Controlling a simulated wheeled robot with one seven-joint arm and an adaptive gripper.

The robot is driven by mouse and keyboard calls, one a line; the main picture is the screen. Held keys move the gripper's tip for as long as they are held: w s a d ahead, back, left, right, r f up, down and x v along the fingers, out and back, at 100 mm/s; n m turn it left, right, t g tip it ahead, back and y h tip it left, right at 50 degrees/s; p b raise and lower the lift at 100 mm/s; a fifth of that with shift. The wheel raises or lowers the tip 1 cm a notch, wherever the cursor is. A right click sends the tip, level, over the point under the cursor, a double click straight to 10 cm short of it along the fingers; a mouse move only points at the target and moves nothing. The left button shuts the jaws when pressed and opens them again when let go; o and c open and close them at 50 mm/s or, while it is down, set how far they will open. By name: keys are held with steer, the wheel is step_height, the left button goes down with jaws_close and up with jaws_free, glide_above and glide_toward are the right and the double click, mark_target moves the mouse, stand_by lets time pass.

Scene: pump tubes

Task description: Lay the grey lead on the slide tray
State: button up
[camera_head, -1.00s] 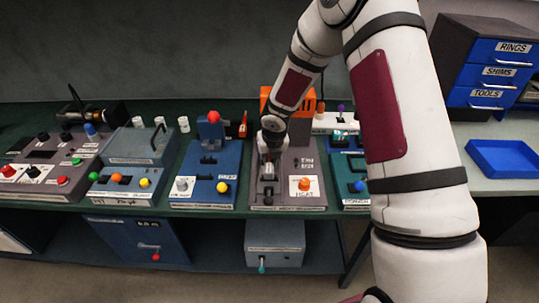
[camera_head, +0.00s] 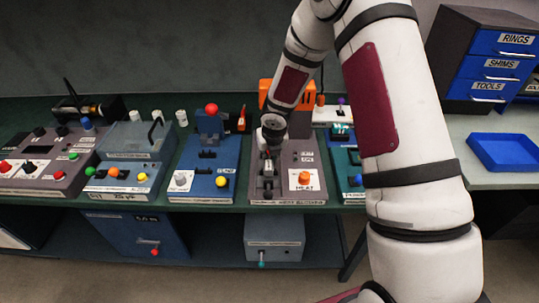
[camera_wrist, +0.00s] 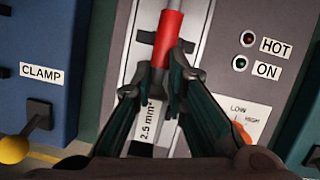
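The grey lead (camera_wrist: 173,4) shows in the wrist view as a short grey length at the top edge, running into a red sleeve (camera_wrist: 168,36). The sleeve lies along a pale metal strip that looks like the slide tray (camera_wrist: 200,22), on the station marked HEAT (camera_head: 306,162). My gripper (camera_wrist: 157,82) is low over this strip, a finger on each side of the line of the sleeve. In the head view my gripper (camera_head: 268,158) hides much of the tray.
The blue station (camera_head: 205,165) with a yellow knob, marked CLAMP in the wrist view, stands close on the left. A teal station (camera_head: 352,180) is close on the right. An orange unit (camera_head: 265,92) stands behind. A blue bin (camera_head: 503,152) lies far right.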

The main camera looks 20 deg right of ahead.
steer(key=o, duration=0.4)
steer(key=shift+s+f, duration=0.1)
steer(key=shift+o, duration=0.2)
steer(key=s+d+r+m+h, duration=0.2)
steer(key=s+r+m, duration=0.7)
steer(key=r, duration=0.5)
steer(key=s+d+r+m+h, duration=0.1)
steer(key=s+d+r+m, duration=0.1)
steer(key=s+r+m, duration=0.95)
steer(key=s+a+r+m+y, duration=0.1)
steer(key=s+a+r+m, duration=0.1)
steer(key=s+r+m, duration=0.2)
steer(key=s+a+r+m+t+y, duration=0.1)
steer(key=s+r+m, duration=0.3)
steer(key=s+m, duration=0.5)
steer(key=shift+s+a+r+m+y, duration=0.15)
steer(key=shift+s+a+m+y, duration=0.25)
steer(key=shift+a+m+y, duration=0.35)
